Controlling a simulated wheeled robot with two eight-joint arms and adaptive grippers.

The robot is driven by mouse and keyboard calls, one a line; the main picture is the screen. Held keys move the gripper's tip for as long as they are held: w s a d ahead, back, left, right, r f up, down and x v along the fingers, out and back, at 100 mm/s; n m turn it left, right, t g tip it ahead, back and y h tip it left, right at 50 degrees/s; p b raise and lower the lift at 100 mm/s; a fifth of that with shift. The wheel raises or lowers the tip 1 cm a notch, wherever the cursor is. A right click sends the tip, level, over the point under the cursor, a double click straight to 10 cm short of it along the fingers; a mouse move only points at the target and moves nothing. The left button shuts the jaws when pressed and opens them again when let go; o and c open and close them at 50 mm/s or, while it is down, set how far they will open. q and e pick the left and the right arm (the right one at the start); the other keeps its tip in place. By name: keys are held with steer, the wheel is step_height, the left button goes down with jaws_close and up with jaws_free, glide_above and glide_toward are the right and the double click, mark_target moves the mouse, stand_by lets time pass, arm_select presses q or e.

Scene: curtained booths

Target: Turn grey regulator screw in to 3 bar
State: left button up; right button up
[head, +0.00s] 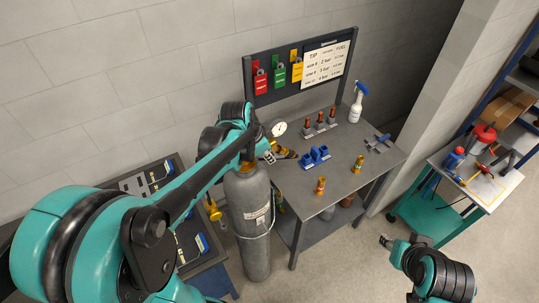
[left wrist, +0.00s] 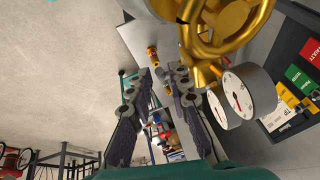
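The grey gas cylinder (head: 249,215) stands upright at the left end of the workbench. Its brass regulator (head: 284,153) is at the top, with a white-faced gauge (head: 279,128) above it. In the left wrist view the brass regulator body (left wrist: 215,30) and two gauges (left wrist: 248,90) with red marks lie right of my fingers; the readings are too small to tell. My left gripper (left wrist: 162,75) is open, its fingers apart with nothing seen between them, beside the regulator. I cannot make out the grey screw. My right gripper (head: 386,241) is low at the right, away from the cylinder.
The workbench (head: 345,145) holds a blue holder (head: 314,157), brass torch parts (head: 320,185) and a spray bottle (head: 357,103). A tip and fuel board (head: 325,63) stands behind. A tool cart (head: 455,205) is at the right. Floor in front is clear.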

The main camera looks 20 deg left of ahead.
arm_select(q)
steer(key=shift+x, duration=0.95)
jaws_close()
steer(key=shift+w+d+r+g+y, duration=0.1)
steer(key=shift+d+g+y, duration=0.05)
steer(key=shift+g+y, duration=0.2)
jaws_free()
